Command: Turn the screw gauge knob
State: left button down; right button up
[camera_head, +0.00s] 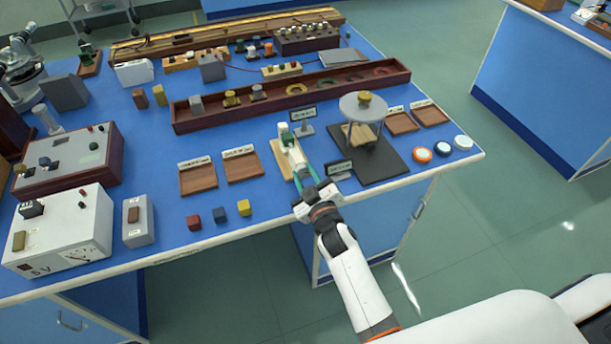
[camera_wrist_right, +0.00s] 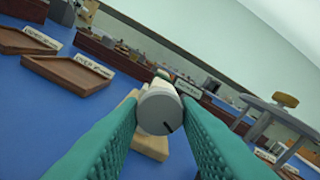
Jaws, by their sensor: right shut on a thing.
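The screw gauge (camera_head: 286,138) stands on a pale wooden base (camera_head: 280,160) near the front of the blue bench, and has a green part at its top. Its pale round knob (camera_wrist_right: 160,108), with a dark mark on its end face, faces me in the right wrist view. My right gripper (camera_head: 305,174) comes from the front edge. Its green fingers (camera_wrist_right: 162,125) are on both sides of the knob and shut on it. The base shows below the knob in the wrist view. My left gripper is not in view.
A round-topped stand (camera_head: 363,108) on a dark plate (camera_head: 385,165) is close on the right. A small sign (camera_head: 339,170) is beside the gripper. Wooden trays (camera_head: 198,178) and small coloured cubes (camera_head: 219,215) lie to the left. A long wooden trough (camera_head: 300,105) is behind.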

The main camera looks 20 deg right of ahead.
jog(key=n+b, duration=0.1)
jog(key=n, duration=0.5)
jog(key=shift+f+n, duration=0.1)
jog(key=shift+n, duration=0.2)
jog(key=n+b, duration=0.1)
jog(key=n, duration=1)
jog(key=shift+n+b, duration=0.4)
jog(key=shift+n+p, duration=0.3)
jog(key=shift+n, duration=2.2)
jog(key=o, duration=1)
jog(key=shift+c, duration=0.2)
